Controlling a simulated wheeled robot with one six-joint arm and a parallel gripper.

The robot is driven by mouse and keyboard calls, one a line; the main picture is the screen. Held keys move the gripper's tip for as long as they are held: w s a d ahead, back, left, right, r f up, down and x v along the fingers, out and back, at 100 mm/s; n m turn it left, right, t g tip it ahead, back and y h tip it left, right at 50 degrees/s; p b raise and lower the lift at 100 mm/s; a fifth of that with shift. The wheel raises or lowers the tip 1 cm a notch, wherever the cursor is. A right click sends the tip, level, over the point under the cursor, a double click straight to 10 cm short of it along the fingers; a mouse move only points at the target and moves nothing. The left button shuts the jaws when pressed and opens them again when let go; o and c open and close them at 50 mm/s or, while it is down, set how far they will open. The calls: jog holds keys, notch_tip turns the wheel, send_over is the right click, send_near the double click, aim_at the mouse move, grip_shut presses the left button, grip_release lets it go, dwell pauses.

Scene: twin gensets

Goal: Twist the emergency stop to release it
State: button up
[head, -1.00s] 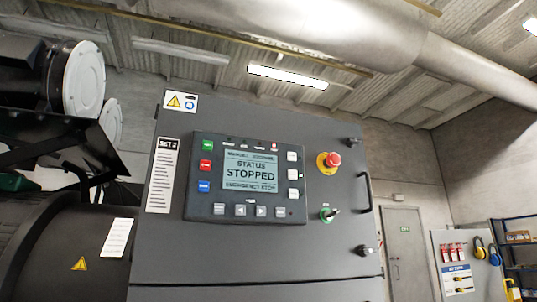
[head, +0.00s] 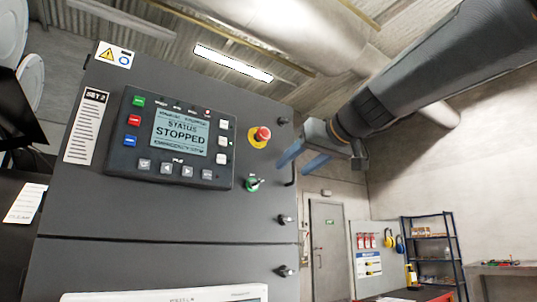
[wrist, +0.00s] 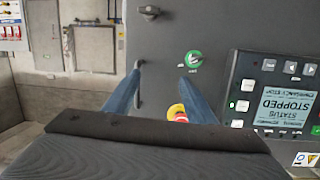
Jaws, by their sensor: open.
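The emergency stop (head: 263,134) is a red mushroom button on a yellow ring, on the upper right of the grey cabinet front. My gripper (head: 298,163) has blue fingers, spread open and empty, to the right of and slightly below the button in the head view. The fingers also show in the wrist view (wrist: 160,85). The button lies near the right finger there, not centred between them; I cannot tell whether they touch.
A green-based switch (head: 252,184) sits below the button. The control panel (head: 180,140) to its left reads STATUS STOPPED. A black door handle (head: 291,170) is close to the fingers. Cabinet latches (head: 285,219) lie lower. A shelf rack (head: 433,250) stands far right.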

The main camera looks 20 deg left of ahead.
aim_at(266, 132)
jog(key=s+a+r+n+y, duration=0.2)
jog(key=s+r, duration=0.3)
jog(key=r, duration=0.5)
jog(key=shift+y, duration=0.3)
jog(key=p+x, duration=0.2)
jog(key=x, duration=0.6)
jog(key=shift+w+d+r, duration=0.1)
jog(key=shift+d, duration=0.05)
